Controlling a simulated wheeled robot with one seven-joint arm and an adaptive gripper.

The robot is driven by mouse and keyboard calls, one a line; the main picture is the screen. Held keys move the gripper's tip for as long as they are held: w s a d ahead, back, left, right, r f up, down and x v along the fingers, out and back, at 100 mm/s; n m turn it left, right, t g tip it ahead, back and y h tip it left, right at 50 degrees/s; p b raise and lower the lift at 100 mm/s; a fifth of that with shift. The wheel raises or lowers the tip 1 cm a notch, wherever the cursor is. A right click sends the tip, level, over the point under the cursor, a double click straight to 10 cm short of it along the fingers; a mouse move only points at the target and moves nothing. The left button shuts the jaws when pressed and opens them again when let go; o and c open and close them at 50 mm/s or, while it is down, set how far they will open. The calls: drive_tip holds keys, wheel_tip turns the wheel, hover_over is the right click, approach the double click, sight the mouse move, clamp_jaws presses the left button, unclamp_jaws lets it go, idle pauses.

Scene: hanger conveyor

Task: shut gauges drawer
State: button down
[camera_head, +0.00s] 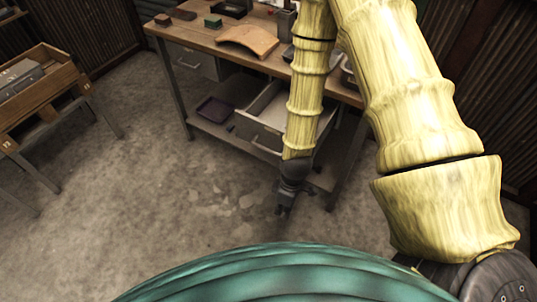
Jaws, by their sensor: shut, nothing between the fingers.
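A light grey drawer (258,138) under the right part of the workbench stands pulled out, with its bar handle on the front. My arm hangs down across its right part and hides some of it. My gripper (283,210) points down in front of the drawer, near its lower right corner. It is shut and empty. I cannot tell whether it touches the drawer front. A second grey drawer (190,62) under the left part of the bench is closed. No label that names the gauges drawer is readable.
The wooden workbench (190,37) carries a curved tan board (248,40), a green block (213,21) and other small items. A dark purple tray (217,112) lies on the lower shelf. A wooden crate stand (40,97) is at left. The concrete floor between is clear.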

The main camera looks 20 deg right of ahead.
drive_tip(key=w+d+r+n+g+y+b, duration=0.1)
drive_tip(key=w+d+r+n+b, duration=0.1)
drive_tip(key=w+r+n, duration=1.55)
wheel_tip(320, 180, down, 8)
drive_tip(key=m+p, duration=0.1)
drive_tip(key=p, duration=0.2)
drive_tip(key=shift+s+g+p, duration=0.3)
drive_tip(key=shift+s, duration=0.15)
drive_tip(key=shift+f, duration=0.1)
